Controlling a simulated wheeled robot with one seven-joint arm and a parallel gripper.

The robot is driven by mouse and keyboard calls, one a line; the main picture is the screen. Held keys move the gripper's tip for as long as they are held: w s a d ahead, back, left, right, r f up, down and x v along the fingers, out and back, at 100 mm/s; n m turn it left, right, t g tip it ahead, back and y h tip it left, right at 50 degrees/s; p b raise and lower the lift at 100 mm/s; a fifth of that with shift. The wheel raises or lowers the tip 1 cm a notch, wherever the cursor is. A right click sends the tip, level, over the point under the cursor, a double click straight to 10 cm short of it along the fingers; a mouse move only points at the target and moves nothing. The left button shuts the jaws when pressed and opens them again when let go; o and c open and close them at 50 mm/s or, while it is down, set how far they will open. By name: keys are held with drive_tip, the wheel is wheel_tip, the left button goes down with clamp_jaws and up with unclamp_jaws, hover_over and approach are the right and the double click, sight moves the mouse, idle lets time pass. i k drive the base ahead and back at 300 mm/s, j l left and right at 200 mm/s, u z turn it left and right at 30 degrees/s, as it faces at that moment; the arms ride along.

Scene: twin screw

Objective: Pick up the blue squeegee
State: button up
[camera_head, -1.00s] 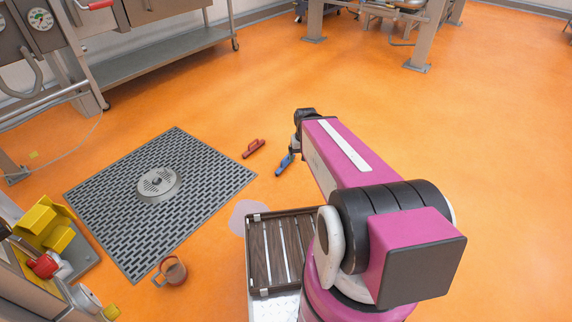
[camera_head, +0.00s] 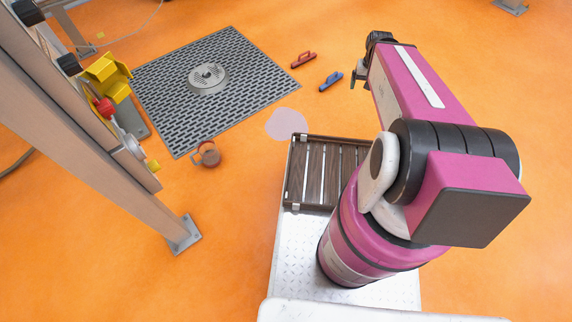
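The blue squeegee (camera_head: 331,81) lies on the orange floor, right of the drain grate and a little left of my gripper in the picture. It is fully visible and apart from the gripper. My gripper (camera_head: 356,78) is at the far end of my magenta arm. It is small, dark and partly hidden by the arm, so I cannot see whether its fingers are open or shut. I see nothing held in it.
A similar red tool (camera_head: 303,60) lies just beyond the squeegee. A grey drain grate (camera_head: 165,85), a reddish mug (camera_head: 207,154) and a pale puddle-like patch (camera_head: 287,124) are to the left. A metal post (camera_head: 110,150) stands at left.

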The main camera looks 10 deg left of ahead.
sight(332, 79)
drive_tip(key=k+l, duration=1.15)
drive_tip(key=i+l+z, duration=0.1)
drive_tip(key=i, duration=1.05)
drive_tip(key=i+l, duration=0.15)
drive_tip(key=i, duration=0.95)
drive_tip(key=l+z, duration=0.05)
